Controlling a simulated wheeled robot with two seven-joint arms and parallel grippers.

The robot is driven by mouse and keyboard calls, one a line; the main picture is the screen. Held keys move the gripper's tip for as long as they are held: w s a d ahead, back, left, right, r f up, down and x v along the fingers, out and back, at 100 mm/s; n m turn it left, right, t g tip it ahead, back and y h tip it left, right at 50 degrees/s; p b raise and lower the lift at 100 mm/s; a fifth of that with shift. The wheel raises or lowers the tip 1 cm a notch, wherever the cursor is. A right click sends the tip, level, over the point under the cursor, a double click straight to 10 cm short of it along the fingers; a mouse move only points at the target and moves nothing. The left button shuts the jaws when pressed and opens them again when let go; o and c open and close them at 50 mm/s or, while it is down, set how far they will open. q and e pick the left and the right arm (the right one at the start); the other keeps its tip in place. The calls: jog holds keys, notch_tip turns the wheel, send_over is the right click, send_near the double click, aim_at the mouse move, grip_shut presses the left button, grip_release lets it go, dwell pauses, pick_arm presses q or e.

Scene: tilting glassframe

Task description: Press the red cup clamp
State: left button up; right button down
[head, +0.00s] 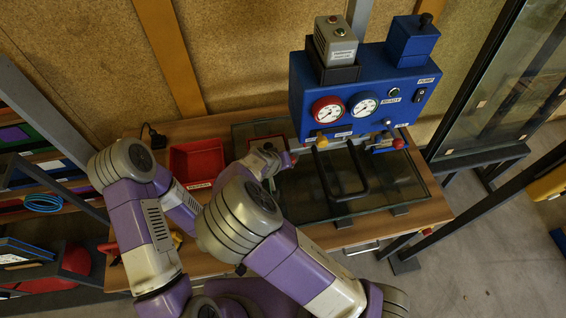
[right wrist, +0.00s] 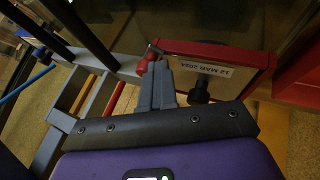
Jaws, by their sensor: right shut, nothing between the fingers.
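In the right wrist view, a red block (right wrist: 225,58) carries a white label reading "12 MAR 2024". A black knob-like part shows below it, and a red ball-ended lever (right wrist: 146,59) at its left corner. I take this to be the red cup clamp. My right gripper (right wrist: 157,68) is shut and empty, its fingertips right beside the lever; I cannot tell whether they touch. In the head view a red outline (head: 266,141) lies on the glass behind my right wrist, mostly hidden.
A glass pane (head: 410,184) with a black handle (head: 361,172) lies on the wooden bench (head: 432,213). A blue gauge box (head: 365,88) stands over its back edge. A red tray (head: 196,160) is left of the glass. A framed glass sheet (head: 500,85) stands at right.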

jog(key=shift+s, duration=0.1)
pick_arm(q)
jog(key=shift+f, duration=0.15)
pick_arm(e)
jog(key=shift+s+a, duration=0.1)
jog(key=shift+s, duration=0.55)
pick_arm(q)
jog(key=r+p, duration=0.2)
jog(key=s+r+p, duration=0.1)
jog(key=r+p, duration=0.1)
jog(key=r, duration=0.1)
jog(key=shift+s+p, duration=0.15)
jog(key=shift+p, duration=0.25)
jog(key=shift+s+r+p, duration=0.15)
jog(key=shift+r+p, duration=0.15)
jog(key=shift+r, duration=0.05)
pick_arm(e)
jog(key=v, duration=1)
jog(key=shift+s, duration=0.15)
